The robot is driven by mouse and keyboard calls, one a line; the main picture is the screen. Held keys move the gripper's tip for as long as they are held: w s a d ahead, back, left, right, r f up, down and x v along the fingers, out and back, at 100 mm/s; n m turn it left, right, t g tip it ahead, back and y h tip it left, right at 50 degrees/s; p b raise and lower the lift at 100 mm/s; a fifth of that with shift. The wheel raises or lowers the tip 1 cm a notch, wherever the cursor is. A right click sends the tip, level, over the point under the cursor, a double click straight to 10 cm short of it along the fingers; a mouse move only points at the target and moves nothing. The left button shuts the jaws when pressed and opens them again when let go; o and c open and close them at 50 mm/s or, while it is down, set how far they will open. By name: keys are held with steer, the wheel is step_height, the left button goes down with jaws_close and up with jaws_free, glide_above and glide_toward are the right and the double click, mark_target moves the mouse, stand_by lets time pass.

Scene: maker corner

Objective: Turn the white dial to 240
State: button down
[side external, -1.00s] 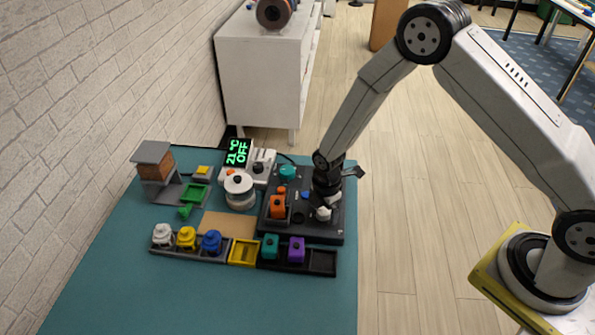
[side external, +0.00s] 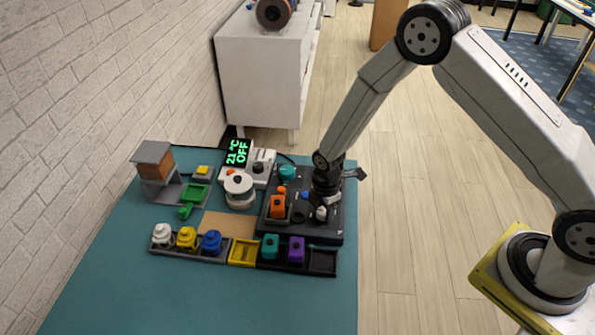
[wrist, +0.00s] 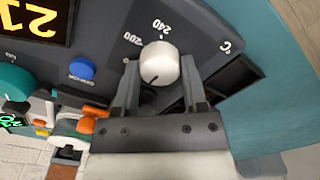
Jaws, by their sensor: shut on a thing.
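The white dial (wrist: 158,64) sits on the dark control panel (wrist: 105,45). It has a short dark line on its top, pointing toward the lower left in the wrist view. The printed marks 200 and 240 lie beyond the dial, and the line points away from 240. My gripper (wrist: 160,78) is shut on the dial, one finger on each side. In the side view, my gripper (side external: 324,202) is low over the panel's right part, and the dial (side external: 321,213) shows just beside it.
A blue button (wrist: 82,68), a teal knob (wrist: 14,82) and an orange-digit display (wrist: 38,18) are on the panel. A tray of colored blocks (side external: 228,252) stands in front. A white-topped round container (side external: 239,190) and a green-lettered display (side external: 238,152) are to the left.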

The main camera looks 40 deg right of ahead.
steer(key=m, duration=0.3)
steer(key=shift+m, duration=0.3)
steer(key=m, duration=0.3)
steer(key=shift+m, duration=0.4)
steer(key=m, duration=0.7)
steer(key=shift+d, duration=0.1)
steer(key=m, duration=0.3)
steer(key=shift+m, duration=0.4)
steer(key=m, duration=0.3)
steer(key=shift+m, duration=0.3)
steer(key=m, duration=0.3)
steer(key=shift+m, duration=0.3)
steer(key=m, duration=0.3)
steer(key=shift+s, duration=0.1)
steer(key=shift+m, duration=0.4)
